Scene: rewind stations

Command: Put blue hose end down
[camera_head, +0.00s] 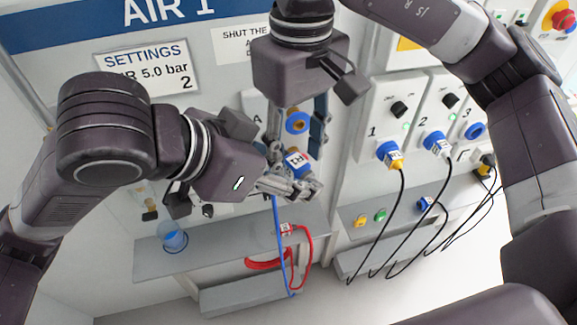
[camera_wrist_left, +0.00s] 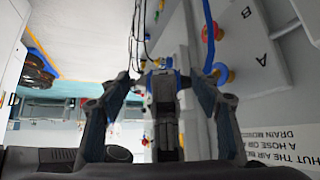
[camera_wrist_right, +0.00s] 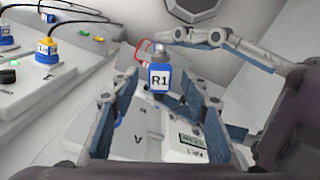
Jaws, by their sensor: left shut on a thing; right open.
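The blue hose end (camera_head: 297,161), a blue block with a white R1 label, is held in my left gripper (camera_head: 302,186), which is shut on it in front of the panel. The blue hose (camera_head: 281,240) hangs down below it past the shelf. My right gripper (camera_head: 300,135) points down from above and is open. In the right wrist view the hose end (camera_wrist_right: 160,79) shows just beyond and between my right fingertips (camera_wrist_right: 160,95); I cannot tell whether they touch. In the left wrist view my left fingers (camera_wrist_left: 163,95) partly hide what they hold.
A blue-ringed port (camera_head: 297,122) is on the panel behind. Cabled plugs (camera_head: 390,153) and a second shelf (camera_head: 350,262) are at the right.

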